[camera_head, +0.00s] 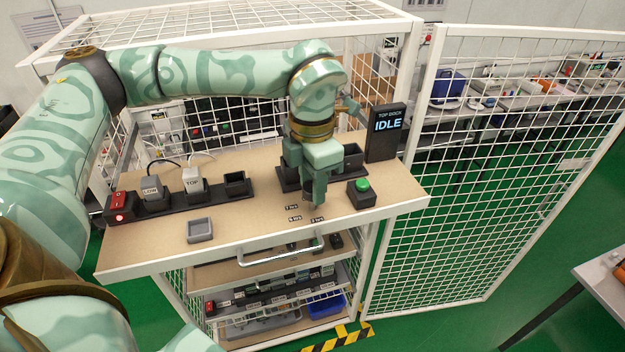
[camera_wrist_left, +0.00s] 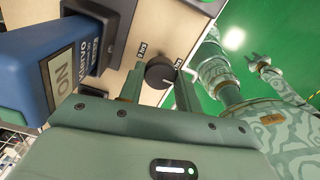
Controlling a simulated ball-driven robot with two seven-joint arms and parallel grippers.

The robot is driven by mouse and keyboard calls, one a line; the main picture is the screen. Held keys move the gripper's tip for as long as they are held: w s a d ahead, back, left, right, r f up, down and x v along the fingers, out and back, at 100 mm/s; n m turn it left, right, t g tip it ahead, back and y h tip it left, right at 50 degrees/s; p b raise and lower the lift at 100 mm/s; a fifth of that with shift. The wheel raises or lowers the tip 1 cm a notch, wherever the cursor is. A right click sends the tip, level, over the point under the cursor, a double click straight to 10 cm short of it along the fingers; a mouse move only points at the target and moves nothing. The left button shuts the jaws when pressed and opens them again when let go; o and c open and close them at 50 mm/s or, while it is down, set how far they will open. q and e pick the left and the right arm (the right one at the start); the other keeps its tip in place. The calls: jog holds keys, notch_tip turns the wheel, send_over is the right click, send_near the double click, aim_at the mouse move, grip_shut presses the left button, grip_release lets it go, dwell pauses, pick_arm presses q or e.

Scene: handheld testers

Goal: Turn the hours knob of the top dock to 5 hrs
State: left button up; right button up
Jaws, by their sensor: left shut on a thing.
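The top dock's hours knob (camera_wrist_left: 160,73) is round and dark with a light pointer mark, seen in the left wrist view. My left gripper (camera_wrist_left: 158,92) is shut on it, one finger on each side. In the head view my left gripper (camera_head: 314,198) points down at the panel and mostly hides the knob. Small hrs labels (camera_head: 294,218) lie around it; I cannot tell exactly which one the pointer faces. The dock's display (camera_head: 390,124) reads TOP DOCK IDLE. Part of my right arm shows in the wrist view; its gripper (camera_wrist_left: 256,61) is too small to judge.
A green button (camera_head: 362,185) stands right of the knob. Plugs marked LOW (camera_head: 152,188) and TOP (camera_head: 193,183) stand at the left by a red switch (camera_head: 118,201). A grey tray (camera_head: 200,230) lies on the shelf. A blue device (camera_wrist_left: 60,75) is close beside my left gripper.

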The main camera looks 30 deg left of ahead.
pick_arm(q)
jog(key=shift+r+m, duration=0.1)
jog(key=shift+m, duration=0.2)
jog(key=m+p, duration=0.1)
jog(key=m, duration=0.1)
jog(key=shift+r+m+p, duration=0.1)
jog(key=shift+m+p, duration=0.2)
jog(key=shift+p, duration=0.1)
jog(key=m+p, duration=0.1)
jog(key=m, duration=0.1)
jog(key=shift+m, duration=0.4)
jog(key=m+p, duration=0.2)
jog(key=m, duration=0.1)
jog(key=shift+w+m+p, duration=0.1)
jog(key=shift+m+p, duration=0.4)
jog(key=shift+m, duration=0.8)
jog(key=o, duration=1)
jog(key=shift+d, duration=0.1)
